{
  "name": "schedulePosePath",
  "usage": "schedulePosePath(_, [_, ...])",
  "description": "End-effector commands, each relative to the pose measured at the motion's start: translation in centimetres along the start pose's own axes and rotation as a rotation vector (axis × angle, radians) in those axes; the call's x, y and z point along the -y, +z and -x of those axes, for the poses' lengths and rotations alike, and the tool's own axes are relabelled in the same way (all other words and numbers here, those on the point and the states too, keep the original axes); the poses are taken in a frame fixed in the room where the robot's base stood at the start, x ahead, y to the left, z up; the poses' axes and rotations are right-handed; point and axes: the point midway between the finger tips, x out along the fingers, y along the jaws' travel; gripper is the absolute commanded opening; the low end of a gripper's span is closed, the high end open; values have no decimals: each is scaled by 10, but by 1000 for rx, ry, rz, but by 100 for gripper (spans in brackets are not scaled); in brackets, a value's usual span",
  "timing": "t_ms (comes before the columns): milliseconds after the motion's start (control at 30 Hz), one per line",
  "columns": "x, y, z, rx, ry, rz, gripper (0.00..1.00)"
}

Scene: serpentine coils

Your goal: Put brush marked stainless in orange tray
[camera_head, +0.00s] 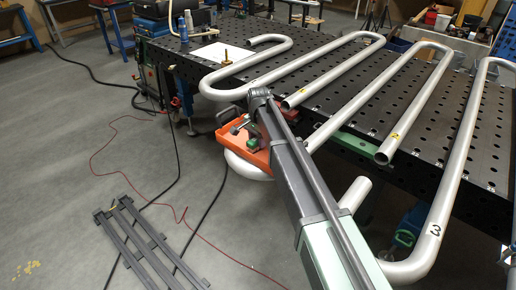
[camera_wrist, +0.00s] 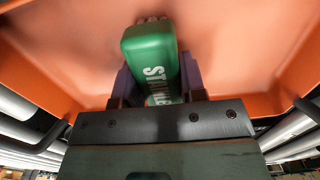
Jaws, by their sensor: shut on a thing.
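The brush marked stainless (camera_wrist: 150,50) has a green block with pale lettering, partly readable, in the wrist view. My gripper (camera_wrist: 158,82) is shut on it, with one dark finger on each side. The orange tray (camera_wrist: 235,45) fills the background behind the brush, and its rim runs along both sides. In the head view the orange tray (camera_head: 262,161) sits at the near edge of the black table, and a small green patch, likely the brush (camera_head: 253,142), shows over it. My arm hides part of the tray. I cannot tell whether the brush touches the tray floor.
A black perforated table (camera_head: 350,115) carries long grey bent pipes (camera_head: 330,85). One pipe bend (camera_head: 245,168) passes just below the tray. A grey tool (camera_head: 238,125) lies at the tray's left side. A dark metal rack (camera_head: 145,245) lies on the open floor at left.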

Motion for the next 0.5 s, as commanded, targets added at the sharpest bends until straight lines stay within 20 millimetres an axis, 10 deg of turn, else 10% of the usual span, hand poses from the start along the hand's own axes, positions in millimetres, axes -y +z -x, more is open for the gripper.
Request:
schedulePosePath(300, [0,0,-3,0,0,0,16])
schedulePosePath(333, [0,0,-2,0,0,0,41])
schedulePosePath(500, [0,0,-2,0,0,0,63])
